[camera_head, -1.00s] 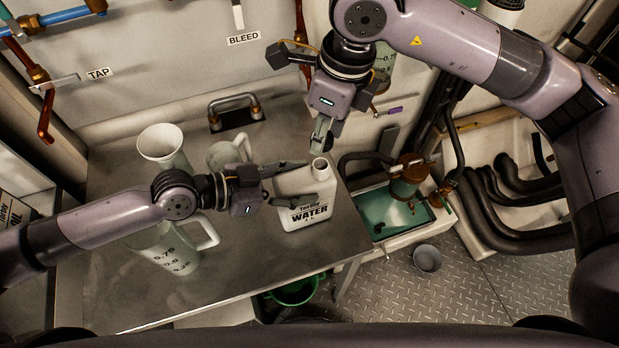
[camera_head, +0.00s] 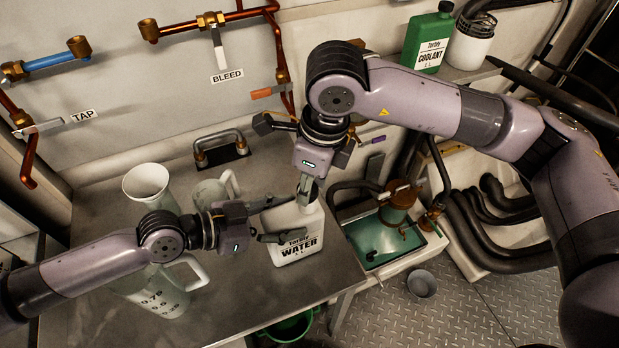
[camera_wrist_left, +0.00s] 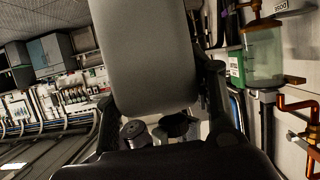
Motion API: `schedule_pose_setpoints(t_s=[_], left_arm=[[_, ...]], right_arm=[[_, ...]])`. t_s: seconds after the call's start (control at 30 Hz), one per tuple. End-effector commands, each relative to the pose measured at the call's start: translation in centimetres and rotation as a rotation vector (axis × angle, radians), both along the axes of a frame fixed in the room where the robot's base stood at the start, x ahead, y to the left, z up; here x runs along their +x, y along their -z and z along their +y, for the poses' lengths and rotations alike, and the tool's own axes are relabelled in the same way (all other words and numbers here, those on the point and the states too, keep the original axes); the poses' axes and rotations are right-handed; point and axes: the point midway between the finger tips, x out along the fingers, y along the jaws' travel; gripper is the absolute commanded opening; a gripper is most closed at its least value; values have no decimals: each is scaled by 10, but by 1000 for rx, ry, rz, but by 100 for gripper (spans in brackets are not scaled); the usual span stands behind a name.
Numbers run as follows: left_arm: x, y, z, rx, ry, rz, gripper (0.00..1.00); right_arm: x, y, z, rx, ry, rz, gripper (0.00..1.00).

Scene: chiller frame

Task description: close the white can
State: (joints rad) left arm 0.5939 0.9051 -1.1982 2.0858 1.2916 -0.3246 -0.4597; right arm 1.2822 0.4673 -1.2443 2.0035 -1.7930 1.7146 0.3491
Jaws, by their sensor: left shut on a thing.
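The white can (camera_head: 296,248), labelled WATER, stands upright on the metal table. My left gripper (camera_head: 272,222) reaches in from the left, shut on the can, its fingers across the body. In the left wrist view the can's pale wall (camera_wrist_left: 150,60) fills the space between the fingers. My right gripper (camera_head: 306,192) points down from above, its fingertips at the can's neck. The can's mouth is hidden behind those fingertips. I cannot make out a cap or whether the right fingers hold one.
A funnel-topped container (camera_head: 147,182), a translucent jug (camera_head: 213,192) and a larger measuring jug (camera_head: 160,290) stand left of the can. A green coolant can (camera_head: 428,40) is on the back shelf. A green basin (camera_head: 385,246) lies right of the metal table (camera_head: 225,310).

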Motion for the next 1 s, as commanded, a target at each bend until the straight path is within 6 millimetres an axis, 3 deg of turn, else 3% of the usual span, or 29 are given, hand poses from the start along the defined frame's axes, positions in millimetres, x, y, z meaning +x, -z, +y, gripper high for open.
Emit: schedule_pose_setpoints(t_s=[0.2, 1.0], left_arm=[[0, 0, 0, -1, -1, -2, 0], [1, 0, 0, -1, -1, -2, 0]], right_arm=[[0, 11, 0, 0, 0, 0, 21], [0, 16, 0, 0, 1, 0, 21]])
